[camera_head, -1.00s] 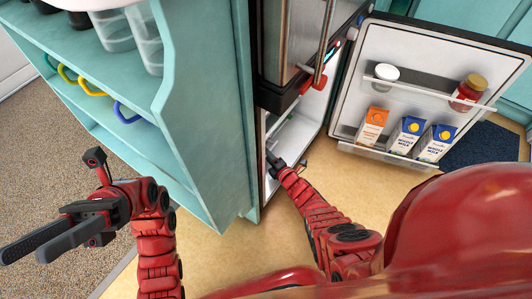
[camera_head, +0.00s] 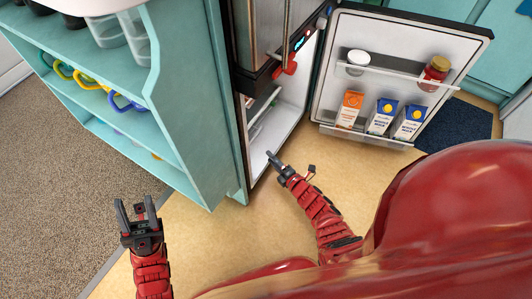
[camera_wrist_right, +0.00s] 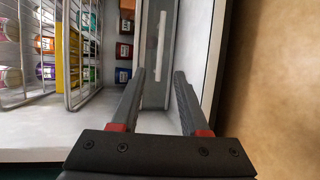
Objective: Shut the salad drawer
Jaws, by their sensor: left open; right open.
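The salad drawer (camera_wrist_right: 158,70) appears to be the grey panel with a pale strip in my right wrist view, beyond my fingertips. How far it stands out is hard to tell. My right gripper (camera_head: 271,157) is open and empty at the lower opening of the fridge. In the right wrist view its two fingers (camera_wrist_right: 160,76) point toward the drawer, and I cannot tell whether they touch it. My left gripper (camera_head: 135,212) is open and empty, off to the left over the floor by the teal shelf.
The fridge door (camera_head: 335,75) stands wide open at right, with cartons and jars on it. Wire racks (camera_wrist_right: 82,45) with cans and packets are beside the drawer in the wrist view. A teal shelf unit (camera_head: 185,100) stands left of the fridge. The floor before the fridge is clear.

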